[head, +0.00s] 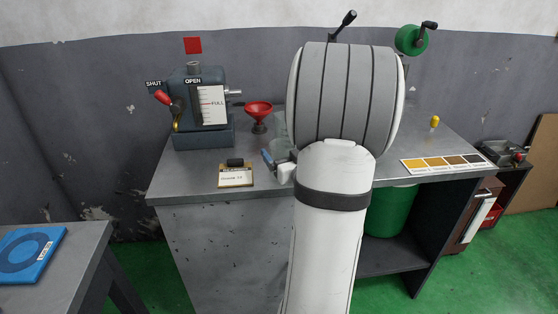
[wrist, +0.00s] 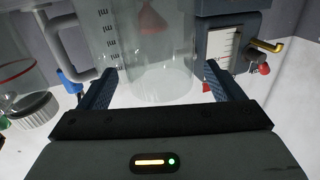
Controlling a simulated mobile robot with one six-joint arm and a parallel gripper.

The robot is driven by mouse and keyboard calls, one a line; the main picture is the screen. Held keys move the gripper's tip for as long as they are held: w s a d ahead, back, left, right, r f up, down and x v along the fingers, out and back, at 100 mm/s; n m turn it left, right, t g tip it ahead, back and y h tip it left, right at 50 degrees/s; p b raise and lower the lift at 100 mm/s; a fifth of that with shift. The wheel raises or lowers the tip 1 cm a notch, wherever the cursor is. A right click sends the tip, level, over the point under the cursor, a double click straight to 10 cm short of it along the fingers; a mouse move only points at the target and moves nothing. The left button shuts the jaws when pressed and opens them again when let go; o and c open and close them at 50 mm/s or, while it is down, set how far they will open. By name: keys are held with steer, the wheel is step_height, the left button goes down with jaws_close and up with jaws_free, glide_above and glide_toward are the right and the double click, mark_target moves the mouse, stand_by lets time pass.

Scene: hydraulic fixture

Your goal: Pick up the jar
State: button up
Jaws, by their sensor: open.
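In the wrist view, which looks upside down, a clear glass vessel (wrist: 165,75) shows between the two blue fingers of my gripper (wrist: 160,80). Graduation marks and a grey handle show at its left; I cannot tell whether this is one vessel or two overlapping. The fingers are apart, one on each side of it, and contact is not clear. A second clear jar (wrist: 22,75) with a red line and a white ridged cap is at the left, outside the fingers. In the head view my gripper (head: 277,163) is over the bench, partly hidden by my arm.
A grey hydraulic fixture (head: 205,135) with a gauge and red lever stands at the bench's back left. A labelled tag (head: 236,177) lies near the front edge. A colour strip (head: 445,163) lies at right. My arm hides the bench middle.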

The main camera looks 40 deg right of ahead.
mark_target(278, 145)
steer(key=x, duration=0.4)
steer(key=shift+c, duration=0.5)
steer(key=c, duration=1)
